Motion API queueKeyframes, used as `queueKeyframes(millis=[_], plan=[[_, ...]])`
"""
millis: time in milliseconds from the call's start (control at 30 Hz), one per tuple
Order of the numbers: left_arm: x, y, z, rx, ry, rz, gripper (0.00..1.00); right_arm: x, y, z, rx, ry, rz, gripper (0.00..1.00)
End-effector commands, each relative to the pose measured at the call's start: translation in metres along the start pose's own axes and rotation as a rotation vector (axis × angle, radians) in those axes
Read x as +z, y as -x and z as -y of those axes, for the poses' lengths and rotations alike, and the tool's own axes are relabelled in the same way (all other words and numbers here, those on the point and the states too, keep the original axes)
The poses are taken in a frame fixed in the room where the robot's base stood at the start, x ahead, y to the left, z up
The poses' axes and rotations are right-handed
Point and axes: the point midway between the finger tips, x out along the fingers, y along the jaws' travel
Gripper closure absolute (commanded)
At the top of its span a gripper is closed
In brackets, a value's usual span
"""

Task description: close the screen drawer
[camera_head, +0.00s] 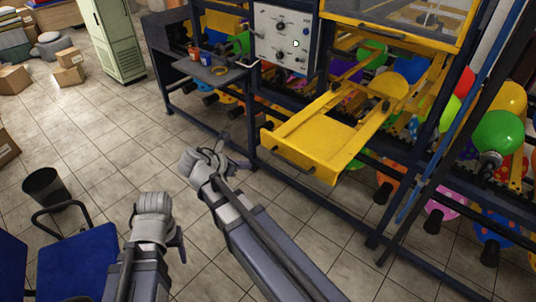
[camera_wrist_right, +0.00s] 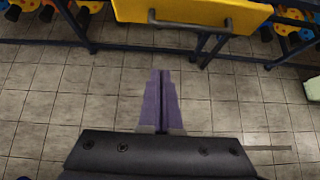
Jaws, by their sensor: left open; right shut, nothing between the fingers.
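The yellow screen drawer (camera_head: 318,143) is pulled out of the machine frame, its front panel toward me with a dark bar handle (camera_head: 291,164) on it. In the right wrist view the drawer front (camera_wrist_right: 200,12) and its handle (camera_wrist_right: 190,24) show at the top. My right gripper (camera_head: 237,161) is shut and empty, to the left of the drawer and apart from it; its purple fingers (camera_wrist_right: 161,72) are together below the handle in the wrist view. My left gripper (camera_head: 182,247) is open and further left, away from the drawer, its fingers mostly hidden by its wrist.
A grey control panel (camera_head: 283,36) and a small shelf (camera_head: 221,71) with cups are left of the drawer. Balloons (camera_head: 497,132) hang in the frame to the right. A blue chair (camera_head: 75,262) and a black bin (camera_head: 46,189) stand at the left. Tiled floor between is free.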

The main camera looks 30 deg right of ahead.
Motion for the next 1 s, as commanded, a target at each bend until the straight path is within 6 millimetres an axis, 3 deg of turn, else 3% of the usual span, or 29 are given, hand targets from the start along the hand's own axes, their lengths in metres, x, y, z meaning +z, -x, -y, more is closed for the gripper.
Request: queueKeyframes(millis=[267, 733, 800, 1000], plan=[[-0.001, -0.012, -0.001, 0.0, -0.002, 0.0, 0.34, -0.002, -0.016, 0.0, -0.001, 0.005, 0.002, 1.0], [-0.004, -0.071, -0.006, -0.002, -0.009, 0.0, 0.34, -0.004, -0.108, -0.001, -0.001, 0.003, 0.001, 1.0], [-0.003, -0.059, -0.005, -0.002, -0.009, 0.0, 0.34, 0.013, -0.109, -0.001, -0.003, 0.003, 0.001, 1.0], [-0.003, -0.056, -0.005, -0.002, -0.009, 0.0, 0.34, 0.028, -0.122, 0.0, -0.001, 0.004, 0.001, 1.0]])
